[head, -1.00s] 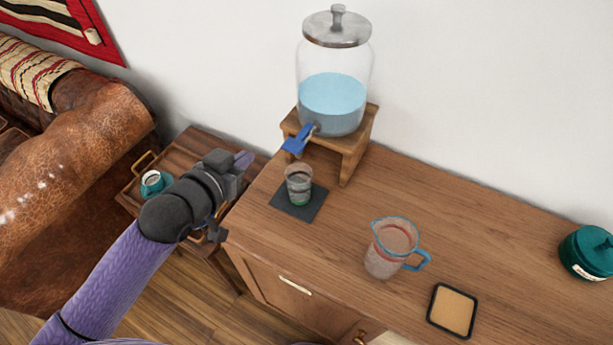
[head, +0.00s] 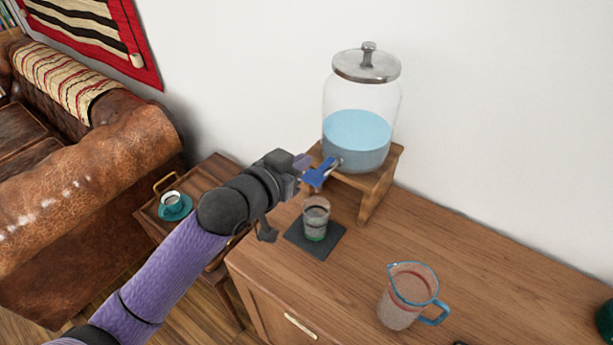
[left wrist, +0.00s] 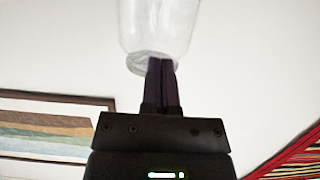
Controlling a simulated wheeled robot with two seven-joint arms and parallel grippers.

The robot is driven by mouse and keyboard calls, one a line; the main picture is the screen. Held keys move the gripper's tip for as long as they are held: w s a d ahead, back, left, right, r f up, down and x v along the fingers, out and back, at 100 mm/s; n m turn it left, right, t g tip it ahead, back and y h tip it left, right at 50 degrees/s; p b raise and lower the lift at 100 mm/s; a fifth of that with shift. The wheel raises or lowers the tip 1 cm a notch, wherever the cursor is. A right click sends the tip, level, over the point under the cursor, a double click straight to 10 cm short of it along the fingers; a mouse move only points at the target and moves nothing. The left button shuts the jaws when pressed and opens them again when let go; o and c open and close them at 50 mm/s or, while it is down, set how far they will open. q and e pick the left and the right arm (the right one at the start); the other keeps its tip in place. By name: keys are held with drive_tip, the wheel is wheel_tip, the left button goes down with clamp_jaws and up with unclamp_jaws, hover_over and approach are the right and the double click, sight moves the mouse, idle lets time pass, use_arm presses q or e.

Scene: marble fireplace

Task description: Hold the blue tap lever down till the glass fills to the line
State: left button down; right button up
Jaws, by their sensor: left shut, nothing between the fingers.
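The blue tap lever (head: 319,174) sticks out from the tap at the foot of the glass water jar (head: 358,140), which is part full of blue water. The drinking glass (head: 316,217) stands upright on a dark square mat (head: 300,241) below the lever, with green near its base. Its water level is too small to tell. My left gripper (head: 302,164) is shut and empty, with its fingertips close to the lever's left end; I cannot tell whether they touch. In the left wrist view the shut fingers (left wrist: 161,82) point at a clear glass vessel (left wrist: 158,30). My right gripper is out of view.
The jar stands on a wooden stand (head: 378,188) on the cabinet top (head: 470,260). A blue-rimmed jug (head: 405,298) stands at the front right. A side table (head: 195,190) with a teal cup (head: 174,205) and a leather sofa (head: 90,195) are at left.

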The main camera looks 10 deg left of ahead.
sight(321, 169)
use_arm(q)
drive_tip(key=f, duration=0.1)
drive_tip(key=w+f+b, duration=0.1)
drive_tip(key=f, duration=0.2)
drive_tip(key=shift+w+d+f, duration=0.3)
drive_tip(key=shift+w+d, duration=0.05)
drive_tip(key=shift+w, duration=0.05)
drive_tip(key=shift+b, duration=0.3)
